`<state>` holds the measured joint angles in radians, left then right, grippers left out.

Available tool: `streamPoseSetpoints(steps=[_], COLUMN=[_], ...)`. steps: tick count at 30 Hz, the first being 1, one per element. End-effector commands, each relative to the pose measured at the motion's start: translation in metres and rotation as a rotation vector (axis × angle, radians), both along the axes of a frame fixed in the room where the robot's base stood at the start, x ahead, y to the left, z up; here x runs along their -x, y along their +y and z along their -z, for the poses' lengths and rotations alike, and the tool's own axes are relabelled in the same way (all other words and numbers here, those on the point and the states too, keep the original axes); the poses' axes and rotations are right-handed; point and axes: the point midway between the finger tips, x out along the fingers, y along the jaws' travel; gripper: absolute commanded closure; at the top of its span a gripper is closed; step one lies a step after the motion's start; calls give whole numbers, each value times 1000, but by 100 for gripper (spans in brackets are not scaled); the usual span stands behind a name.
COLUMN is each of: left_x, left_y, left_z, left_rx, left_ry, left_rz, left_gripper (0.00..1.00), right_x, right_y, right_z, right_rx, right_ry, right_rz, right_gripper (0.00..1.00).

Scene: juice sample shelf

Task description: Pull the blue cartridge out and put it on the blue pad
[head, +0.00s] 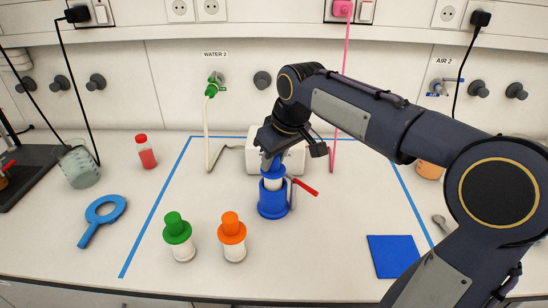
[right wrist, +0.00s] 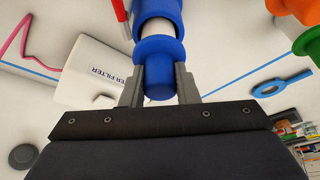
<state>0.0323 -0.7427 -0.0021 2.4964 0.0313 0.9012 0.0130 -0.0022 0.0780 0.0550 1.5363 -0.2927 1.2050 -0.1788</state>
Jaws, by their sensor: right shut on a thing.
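The blue cartridge (head: 274,171) has a blue cap and a white body. It stands upright, with its lower part hidden in a blue holder (head: 273,205). A lever with a red handle (head: 306,187) sticks out to the right of the holder. My right gripper (head: 271,157) is above the holder. In the right wrist view its fingers (right wrist: 159,84) close on both sides of the cartridge's blue knob (right wrist: 159,88), and white body shows between cap and holder. The blue pad (head: 393,255) lies flat and bare at the right front. My left gripper is not in view.
A green-capped cartridge (head: 179,238) and an orange-capped one (head: 232,237) stand left of the holder. A white filter box (head: 295,160) is close behind it. Blue tape (head: 155,208) outlines the area. The bench between holder and pad is clear.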

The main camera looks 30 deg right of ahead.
Motion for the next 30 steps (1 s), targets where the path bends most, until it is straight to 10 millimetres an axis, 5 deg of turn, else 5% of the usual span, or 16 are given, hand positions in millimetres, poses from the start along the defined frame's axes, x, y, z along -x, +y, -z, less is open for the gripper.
streamPoseSetpoints(steps=[30], left_x=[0], left_y=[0], left_z=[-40], left_rx=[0], left_ry=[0], left_rz=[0], left_gripper=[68], right_x=[0], right_y=[0], right_z=[-43], right_rx=[0], right_ry=[-1], right_rz=[0], right_gripper=[100])
